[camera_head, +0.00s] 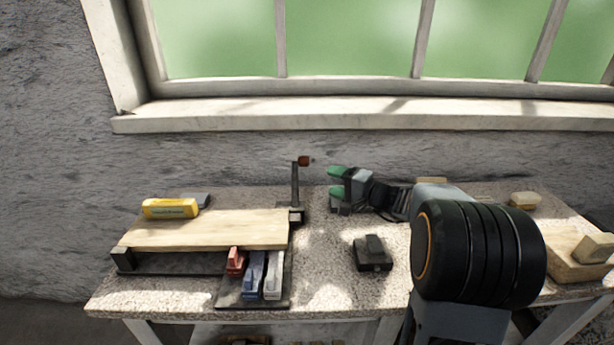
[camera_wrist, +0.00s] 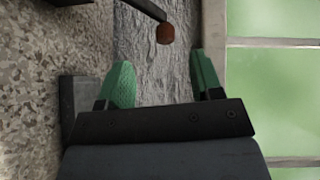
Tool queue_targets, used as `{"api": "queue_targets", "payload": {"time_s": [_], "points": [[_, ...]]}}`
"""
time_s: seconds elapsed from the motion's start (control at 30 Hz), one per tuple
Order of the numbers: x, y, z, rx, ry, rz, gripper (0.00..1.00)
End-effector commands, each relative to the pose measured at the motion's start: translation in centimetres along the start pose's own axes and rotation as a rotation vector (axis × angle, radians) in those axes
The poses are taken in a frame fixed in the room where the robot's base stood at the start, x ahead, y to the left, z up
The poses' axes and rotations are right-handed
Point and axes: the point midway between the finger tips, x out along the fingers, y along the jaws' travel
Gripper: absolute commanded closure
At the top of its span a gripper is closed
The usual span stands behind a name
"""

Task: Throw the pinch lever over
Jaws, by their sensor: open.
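The pinch lever (camera_head: 295,187) is a dark upright bar with a red knob (camera_head: 304,161) at its top, at the right end of a wooden board on the bench. In the wrist view the red-brown knob (camera_wrist: 165,34) on its dark bar shows beyond the fingertips, between their lines. My gripper (camera_head: 338,188) has green fingertips and stands to the right of the lever, apart from it. In the wrist view my gripper (camera_wrist: 163,82) is open with nothing between its fingers.
The wooden board (camera_head: 200,230) lies left, with a yellow block (camera_head: 170,208) behind it and red, blue and pale blocks (camera_head: 254,274) in front. A dark block (camera_head: 373,252) sits mid-bench (camera_head: 335,270). The wall and window sill (camera_head: 350,118) rise behind. Wooden blocks (camera_head: 580,255) stand right.

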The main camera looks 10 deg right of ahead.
Motion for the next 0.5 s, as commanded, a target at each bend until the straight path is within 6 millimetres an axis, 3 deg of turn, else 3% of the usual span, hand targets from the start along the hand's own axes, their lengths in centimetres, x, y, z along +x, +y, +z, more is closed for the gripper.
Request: {"api": "queue_targets", "payload": {"time_s": [0.1,0.27,0.5], "points": [[-0.2,1.0,-2.0,0.010,0.062,-0.053,0.40],[0.7,1.0,-3.1,0.013,0.094,-0.082,0.40],[5.0,0.6,-3.5,0.013,0.093,-0.083,0.40]]}}
